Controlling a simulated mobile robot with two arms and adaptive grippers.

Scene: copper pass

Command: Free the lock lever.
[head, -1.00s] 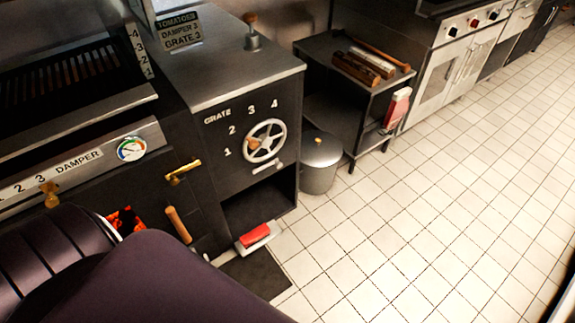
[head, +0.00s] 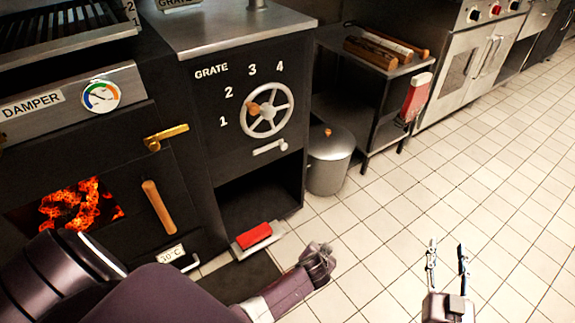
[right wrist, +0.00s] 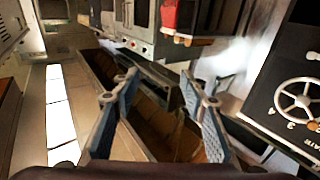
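A pale lever (head: 270,147) sits just under the grate handwheel (head: 267,110) on the dark stove front. It lies nearly level, tilted slightly up to the right. The wheel has a wooden knob at its left, and it also shows in the right wrist view (right wrist: 301,98). My right gripper (head: 447,257) is open and empty over the tiled floor, well right of the lever and lower in the picture. Its spread fingers also show in the right wrist view (right wrist: 165,92). My left gripper (head: 318,262) is over the floor in front of the stove; its fingers are too indistinct to judge.
A brass latch (head: 166,137) and wooden handle (head: 160,207) are on the firebox door, with glowing coals (head: 80,205) behind its window. A lidded pot (head: 330,160) and shelf cart (head: 372,70) stand right. Floor further right is clear.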

